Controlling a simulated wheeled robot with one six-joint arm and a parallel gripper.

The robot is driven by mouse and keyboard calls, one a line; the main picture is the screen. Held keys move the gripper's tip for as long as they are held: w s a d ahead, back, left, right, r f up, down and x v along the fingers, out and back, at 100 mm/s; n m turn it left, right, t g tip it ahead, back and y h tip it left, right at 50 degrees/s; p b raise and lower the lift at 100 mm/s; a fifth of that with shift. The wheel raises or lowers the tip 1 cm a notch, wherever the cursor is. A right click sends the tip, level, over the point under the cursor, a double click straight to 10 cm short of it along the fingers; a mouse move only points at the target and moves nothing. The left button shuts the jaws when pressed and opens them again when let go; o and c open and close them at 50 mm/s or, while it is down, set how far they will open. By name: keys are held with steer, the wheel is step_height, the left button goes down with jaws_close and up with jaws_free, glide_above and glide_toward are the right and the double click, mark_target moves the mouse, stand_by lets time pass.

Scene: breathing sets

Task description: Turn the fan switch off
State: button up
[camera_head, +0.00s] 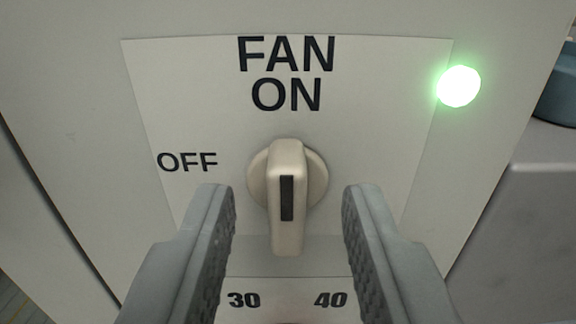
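The fan switch (287,195) is a cream rotary knob with a dark stripe, standing upright on a round base. It sits below the words FAN ON, and the word OFF is to its left on the pale label plate (390,130). A round indicator lamp (459,87) at the upper right glows green. My gripper (288,205) is open, with one grey textured finger on each side of the knob. There is a visible gap between each finger and the knob, and nothing is held.
A blue rounded object (557,90) stands at the far right above a grey surface (530,200). The panel face around the knob is flat and clear.

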steer(key=shift+w, duration=0.35)
jaws_close()
